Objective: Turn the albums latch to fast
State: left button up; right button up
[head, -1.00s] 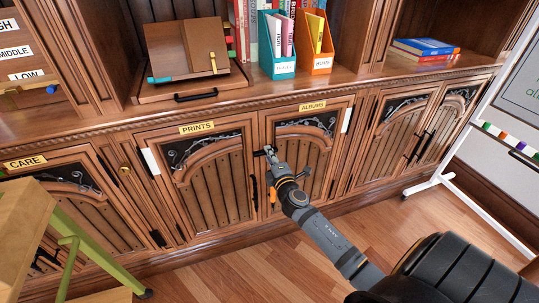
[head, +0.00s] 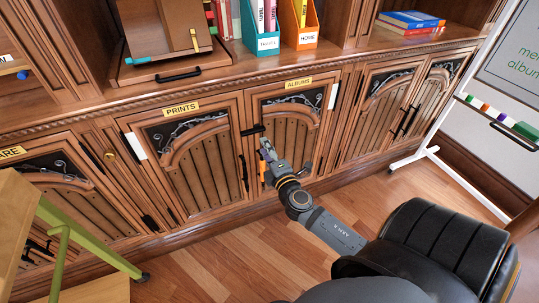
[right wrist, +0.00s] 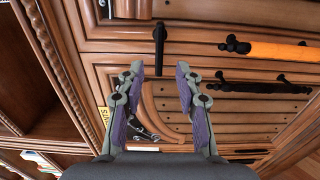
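The albums door (head: 294,125) is closed, under its yellow ALBUMS label (head: 298,83). Its latch (head: 252,130) is a black bar lying level across the seam with the prints door; it also shows in the right wrist view (right wrist: 159,45). My right gripper (head: 264,146) is at the latch, just below and right of it. In the right wrist view my right gripper (right wrist: 160,70) is open, its two fingers apart. The latch lies between and ahead of the fingertips, with nothing gripped; contact cannot be told. My left gripper is not in view.
An orange-covered pull (right wrist: 275,50) is on the albums door, close to the latch. The prints door (head: 200,160) has a plain black pull (right wrist: 265,87). Bare floor (head: 230,250) lies in front.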

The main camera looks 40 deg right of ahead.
jog(key=v, duration=0.3)
jog(key=shift+s+a, duration=0.1)
jog(key=shift+s, duration=0.25)
